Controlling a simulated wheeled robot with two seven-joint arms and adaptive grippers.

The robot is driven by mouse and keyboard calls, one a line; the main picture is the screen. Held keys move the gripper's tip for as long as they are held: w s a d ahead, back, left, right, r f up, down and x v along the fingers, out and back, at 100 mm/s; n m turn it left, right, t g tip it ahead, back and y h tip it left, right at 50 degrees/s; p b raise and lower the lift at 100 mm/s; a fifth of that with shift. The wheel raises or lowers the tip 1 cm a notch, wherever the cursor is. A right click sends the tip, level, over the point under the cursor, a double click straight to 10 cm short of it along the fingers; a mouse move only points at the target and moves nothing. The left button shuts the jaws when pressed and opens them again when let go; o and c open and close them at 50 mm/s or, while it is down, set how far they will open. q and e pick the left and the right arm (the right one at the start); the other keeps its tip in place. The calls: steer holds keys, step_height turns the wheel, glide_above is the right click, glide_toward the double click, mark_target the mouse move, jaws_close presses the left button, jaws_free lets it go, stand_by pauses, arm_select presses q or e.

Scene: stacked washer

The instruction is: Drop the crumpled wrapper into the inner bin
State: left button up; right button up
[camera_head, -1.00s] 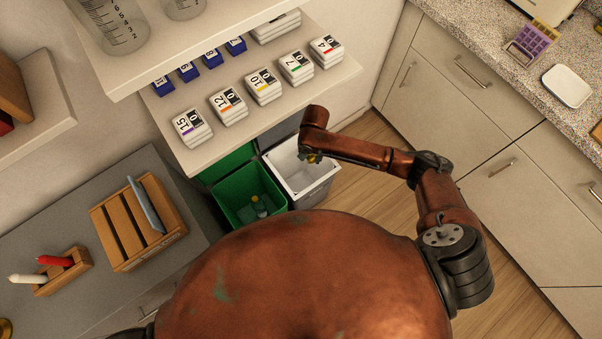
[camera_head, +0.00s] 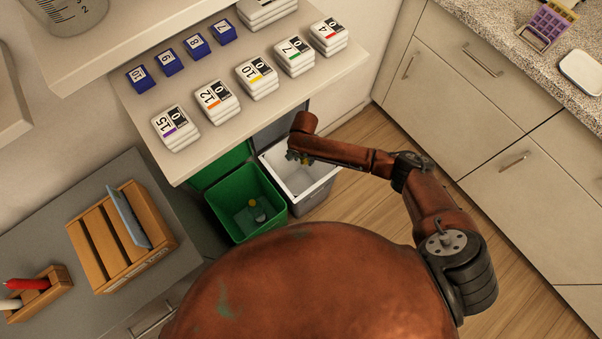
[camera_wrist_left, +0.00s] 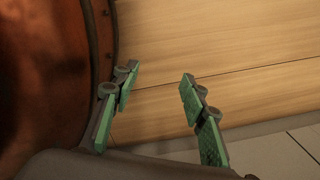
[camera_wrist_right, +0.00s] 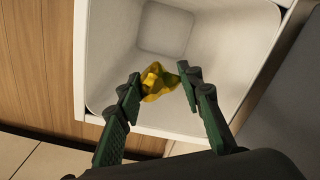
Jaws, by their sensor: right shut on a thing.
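The crumpled yellow wrapper (camera_wrist_right: 160,82) is pinched between the fingertips of my right gripper (camera_wrist_right: 158,84). In the right wrist view it hangs over the white interior of an open bin (camera_wrist_right: 232,32). In the head view my right gripper (camera_head: 299,158) is over the back left part of this white-lined grey bin (camera_head: 322,187), mostly hidden under the wrist. My left gripper (camera_wrist_left: 158,82) shows only in the left wrist view, open and empty above wooden flooring.
A shelf (camera_head: 148,110) with numbered white stacks and blue blocks overhangs the bins at the back left. A grey counter (camera_head: 50,235) with a wooden rack (camera_head: 92,243) is at left. Cabinets (camera_head: 460,80) stand at right, with open wooden floor (camera_head: 370,140) before them.

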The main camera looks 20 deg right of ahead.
steer(key=shift+f+b, duration=0.4)
steer(key=shift+f, duration=0.2)
arm_select(q)
steer(key=shift+w+d+r, duration=0.15)
steer(key=shift+w, duration=1.05)
arm_select(e)
steer(key=o, duration=0.8)
steer(key=shift+o, duration=0.2)
step_height(320, 180, up, 12)
